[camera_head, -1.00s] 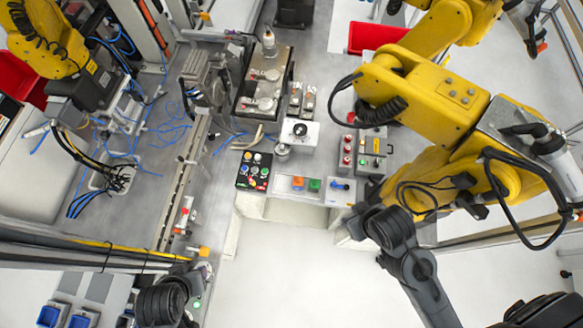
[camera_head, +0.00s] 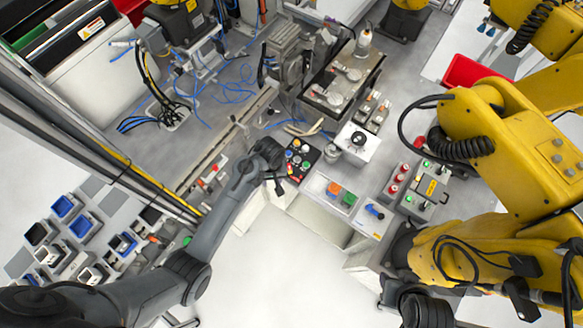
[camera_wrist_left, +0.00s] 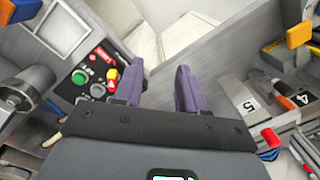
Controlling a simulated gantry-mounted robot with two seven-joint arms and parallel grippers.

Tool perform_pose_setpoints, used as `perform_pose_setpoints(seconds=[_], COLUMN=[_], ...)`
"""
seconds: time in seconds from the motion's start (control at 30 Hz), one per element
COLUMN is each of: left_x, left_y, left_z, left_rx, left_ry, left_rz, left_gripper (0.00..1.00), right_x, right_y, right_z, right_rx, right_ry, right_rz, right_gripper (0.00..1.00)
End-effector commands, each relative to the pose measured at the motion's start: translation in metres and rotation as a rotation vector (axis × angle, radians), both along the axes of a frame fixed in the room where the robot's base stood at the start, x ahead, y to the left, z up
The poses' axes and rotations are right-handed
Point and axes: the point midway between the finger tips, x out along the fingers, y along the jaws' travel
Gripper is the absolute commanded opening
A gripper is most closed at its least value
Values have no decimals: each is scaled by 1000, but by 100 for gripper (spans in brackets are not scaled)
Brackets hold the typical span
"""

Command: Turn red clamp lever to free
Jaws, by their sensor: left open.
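A small red part (camera_head: 221,163), possibly the red clamp lever, shows on the long metal rail in the head view; its shape is too small to read. In the left wrist view a red piece (camera_wrist_left: 270,137) with a blue rod sits at the right, and I cannot tell if it is the lever. My left gripper (camera_head: 278,182) is near the rail's front end, beside the black button panel (camera_head: 301,158). In the left wrist view my left gripper (camera_wrist_left: 159,66) has its purple fingers apart with nothing between them. My right gripper is out of frame.
A control face with a green button (camera_wrist_left: 78,77) and a red-and-yellow knob (camera_wrist_left: 112,77) lies close left of the fingers. A yellow arm (camera_head: 500,140) fills the head view's right side. White floor (camera_head: 265,265) is open in front.

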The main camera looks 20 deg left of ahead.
Motion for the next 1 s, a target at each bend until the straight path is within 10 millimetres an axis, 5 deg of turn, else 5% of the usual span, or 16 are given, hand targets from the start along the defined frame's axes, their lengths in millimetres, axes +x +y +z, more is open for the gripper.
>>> perform_pose_setpoints(seconds=[0.1,0.33,0.57,1.0], left_x=[48,92,99,99], left_y=[-11,-23,-25,-24], left_z=[10,33,23,-45], left_rx=[-10,-18,-18,-17], left_ry=[-24,-53,-55,-57], left_rz=[20,31,32,31], left_gripper=[40,40,40,40], right_x=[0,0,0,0], right_y=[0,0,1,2], right_z=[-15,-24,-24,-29], right_rx=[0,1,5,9], right_ry=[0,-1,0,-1], right_rz=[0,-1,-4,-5], right_gripper=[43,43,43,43])
